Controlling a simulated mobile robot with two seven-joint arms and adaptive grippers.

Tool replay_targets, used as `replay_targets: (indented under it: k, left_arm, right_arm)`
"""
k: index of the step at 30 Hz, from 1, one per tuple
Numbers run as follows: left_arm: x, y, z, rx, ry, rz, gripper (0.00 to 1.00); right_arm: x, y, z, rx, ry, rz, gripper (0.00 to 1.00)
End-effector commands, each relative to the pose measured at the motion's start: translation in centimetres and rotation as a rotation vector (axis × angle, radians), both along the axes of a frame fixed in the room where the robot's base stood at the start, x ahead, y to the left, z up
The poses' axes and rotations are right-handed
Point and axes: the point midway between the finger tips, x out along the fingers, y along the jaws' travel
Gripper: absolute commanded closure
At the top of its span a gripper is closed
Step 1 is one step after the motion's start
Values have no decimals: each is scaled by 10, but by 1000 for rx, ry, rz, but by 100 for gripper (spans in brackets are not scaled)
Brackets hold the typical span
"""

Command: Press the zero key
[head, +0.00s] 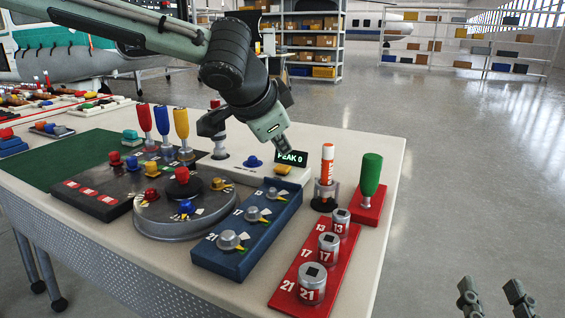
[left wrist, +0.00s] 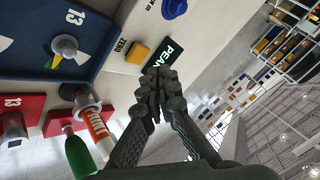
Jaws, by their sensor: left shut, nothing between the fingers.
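The zero key is a small yellow-orange button (left wrist: 137,53) with ZERO printed beside it on a pale panel. In the head view the yellow key (head: 282,169) lies just below the lit PEAK display (head: 291,157). My left gripper (left wrist: 163,78) is shut and empty. In the left wrist view its fingertips overlap the edge of the display, beside the key; I cannot tell whether they touch anything. In the head view the left gripper body (head: 270,122) is above the display and its fingertips are not clear. My right gripper (head: 496,296) is open and empty at the lower right, off the table.
A blue block with several knobs (head: 228,262) and a red block with silver cylinders (head: 280,290) stand near the key. An orange-white PAINT tube (head: 327,162) and a green-handled tool (head: 371,172) stand to its right. A blue knob (head: 253,161) is on the same panel.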

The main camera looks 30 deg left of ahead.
Motion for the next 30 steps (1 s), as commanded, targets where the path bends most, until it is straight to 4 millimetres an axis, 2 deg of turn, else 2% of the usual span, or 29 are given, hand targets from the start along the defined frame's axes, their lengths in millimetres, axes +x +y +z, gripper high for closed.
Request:
replay_targets:
  k: [1,10,30]
  left_arm:
    - [0,0,11,0,-1,0,100]
    - [0,0,40,1,-1,1,100]
    - [0,0,40,0,0,0,100]
  right_arm:
    - [0,0,11,0,0,0,60]
    - [0,0,39,0,0,0,60]
    - [0,0,39,0,0,0,60]
